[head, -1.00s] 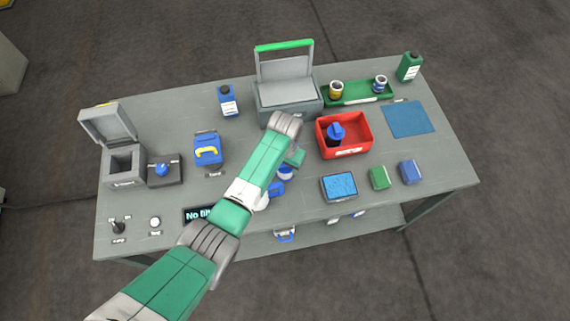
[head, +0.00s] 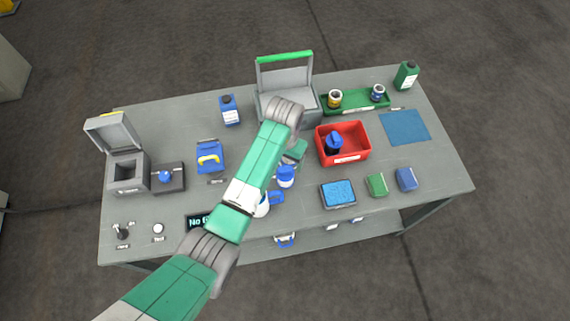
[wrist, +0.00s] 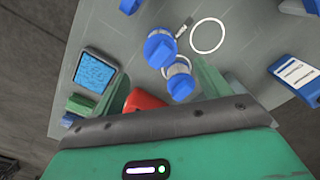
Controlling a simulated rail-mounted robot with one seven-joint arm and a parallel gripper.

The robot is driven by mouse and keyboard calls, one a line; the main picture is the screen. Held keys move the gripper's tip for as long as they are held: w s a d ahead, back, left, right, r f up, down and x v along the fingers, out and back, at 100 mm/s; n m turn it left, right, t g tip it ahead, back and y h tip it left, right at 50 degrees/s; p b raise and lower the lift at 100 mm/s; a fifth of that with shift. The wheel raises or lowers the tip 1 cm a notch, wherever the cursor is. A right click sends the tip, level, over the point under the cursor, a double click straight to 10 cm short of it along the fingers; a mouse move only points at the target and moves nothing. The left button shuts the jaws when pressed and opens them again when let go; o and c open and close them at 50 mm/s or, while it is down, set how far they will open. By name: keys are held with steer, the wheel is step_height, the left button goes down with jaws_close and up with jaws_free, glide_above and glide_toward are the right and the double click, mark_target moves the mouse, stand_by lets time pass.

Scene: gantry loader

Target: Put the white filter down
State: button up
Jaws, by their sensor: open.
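My gripper (wrist: 160,88) is open, with its green fingers spread in the wrist view. A pale filter with a blue cap (wrist: 180,82) stands near the right finger; I see no grip on it. It also shows in the head view (head: 286,176), just below my gripper (head: 293,153). A second blue-capped thing with a pale body (wrist: 160,48) stands beside it in the wrist view. A white ring (wrist: 222,37) is marked on the grey table. My arm partly hides the pale and blue thing (head: 275,198) in the head view.
A red bin (head: 362,149) holding a dark blue-topped item stands right of my gripper. A blue-topped tray (head: 338,193) and green and blue blocks (head: 376,185) lie at the front right. A grey open box (head: 287,103) stands behind. The blue mat (head: 405,127) is bare.

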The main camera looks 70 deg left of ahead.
steer(key=shift+r, duration=1.15)
steer(key=shift+w, duration=0.1)
